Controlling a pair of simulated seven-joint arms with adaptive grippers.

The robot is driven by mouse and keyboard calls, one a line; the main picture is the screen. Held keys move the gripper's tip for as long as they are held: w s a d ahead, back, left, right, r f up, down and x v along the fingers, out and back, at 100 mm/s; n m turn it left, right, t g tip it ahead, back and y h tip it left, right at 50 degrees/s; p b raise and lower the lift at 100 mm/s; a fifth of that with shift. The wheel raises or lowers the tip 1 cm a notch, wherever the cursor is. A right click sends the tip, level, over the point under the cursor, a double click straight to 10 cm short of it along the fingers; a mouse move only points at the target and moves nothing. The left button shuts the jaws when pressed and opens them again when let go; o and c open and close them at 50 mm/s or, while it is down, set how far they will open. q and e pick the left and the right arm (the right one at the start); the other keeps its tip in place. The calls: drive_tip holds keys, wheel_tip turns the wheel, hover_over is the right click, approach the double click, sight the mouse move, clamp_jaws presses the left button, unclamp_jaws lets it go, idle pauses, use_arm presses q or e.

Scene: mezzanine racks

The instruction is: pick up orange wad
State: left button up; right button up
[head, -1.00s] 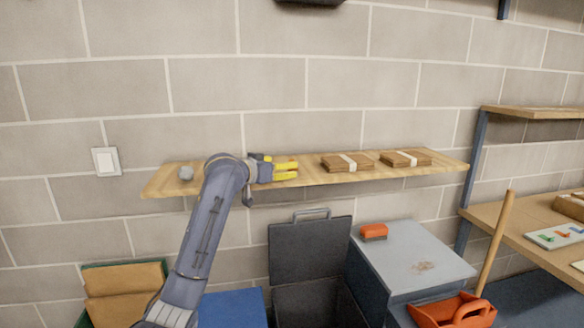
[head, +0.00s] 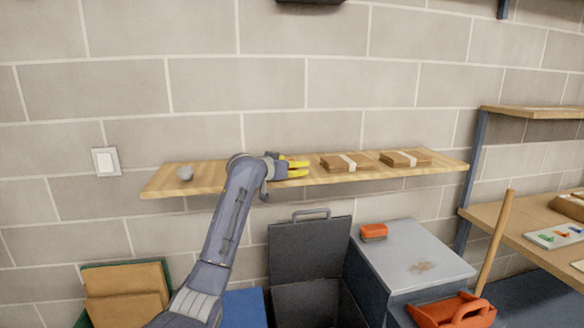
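The orange wad (head: 290,167) shows only as a small orange patch on the wooden wall shelf (head: 215,178), left of the paper bundles. My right gripper is not in view.
A grey ball (head: 185,173) sits at the shelf's left end. Two banded brown bundles (head: 345,162) (head: 405,158) lie right of my gripper. Below are an open dark bin (head: 310,250), a grey cabinet (head: 415,255) with an orange-red block (head: 373,231), and an orange caddy (head: 455,311).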

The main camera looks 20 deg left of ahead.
use_arm(q)
drive_tip(key=shift+c, duration=0.4)
drive_tip(key=c, duration=1.2)
